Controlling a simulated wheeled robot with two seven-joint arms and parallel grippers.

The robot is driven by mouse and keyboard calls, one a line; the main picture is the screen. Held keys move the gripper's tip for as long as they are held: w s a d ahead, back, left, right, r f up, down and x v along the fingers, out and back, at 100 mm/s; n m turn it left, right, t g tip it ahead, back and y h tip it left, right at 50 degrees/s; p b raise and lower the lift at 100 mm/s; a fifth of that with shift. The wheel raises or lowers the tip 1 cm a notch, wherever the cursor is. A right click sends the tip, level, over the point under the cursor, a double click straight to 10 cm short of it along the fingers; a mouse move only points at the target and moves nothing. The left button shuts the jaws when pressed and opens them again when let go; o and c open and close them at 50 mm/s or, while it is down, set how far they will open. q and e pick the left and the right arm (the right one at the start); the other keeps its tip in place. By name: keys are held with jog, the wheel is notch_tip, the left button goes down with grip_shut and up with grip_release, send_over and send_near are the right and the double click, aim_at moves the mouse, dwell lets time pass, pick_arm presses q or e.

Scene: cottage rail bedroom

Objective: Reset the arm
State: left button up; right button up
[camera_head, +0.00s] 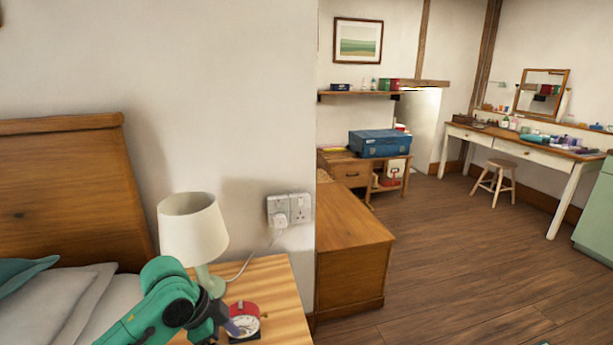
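My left arm, green with dark joints, comes in from the lower left and reaches over the bedside table (279,290). My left gripper (236,327) is at the table's near part, beside or in front of a red alarm clock (250,311) with a pale face. It partly covers the clock. I cannot tell whether the fingers touch the clock or are open or shut. My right gripper is not in view.
A lamp (193,228) with a cream shade stands close behind my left arm. Its cord runs to a wall socket (290,209). The bed's pillows (62,300) lie left. A wooden cabinet (350,245) stands beyond the wall corner. The floor (450,265) at right is open around a stool (494,180).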

pick_arm(q)
jog(key=s+d+f+n+t, duration=0.2)
jog(key=s+d+f+n, duration=0.15)
jog(key=s+f, duration=0.2)
jog(key=s+a+f+n+y, duration=0.4)
jog(key=s+a+f+n, duration=0.2)
jog(key=s+a+n, duration=0.45)
notch_tip(320, 180, down, 16)
jog(key=s+a+m+g+p, duration=0.1)
jog(key=s+m+p, duration=0.1)
jog(key=p, duration=0.3)
jog(key=s+a+f+p, duration=0.1)
jog(key=s+f+p, duration=0.1)
jog(key=s+f, duration=0.4)
jog(key=s+a+f+g+p, duration=0.1)
jog(key=s+a+f+p, duration=0.1)
jog(key=s+f, duration=0.4)
jog(key=s, duration=0.5)
jog(key=shift+s, duration=0.2)
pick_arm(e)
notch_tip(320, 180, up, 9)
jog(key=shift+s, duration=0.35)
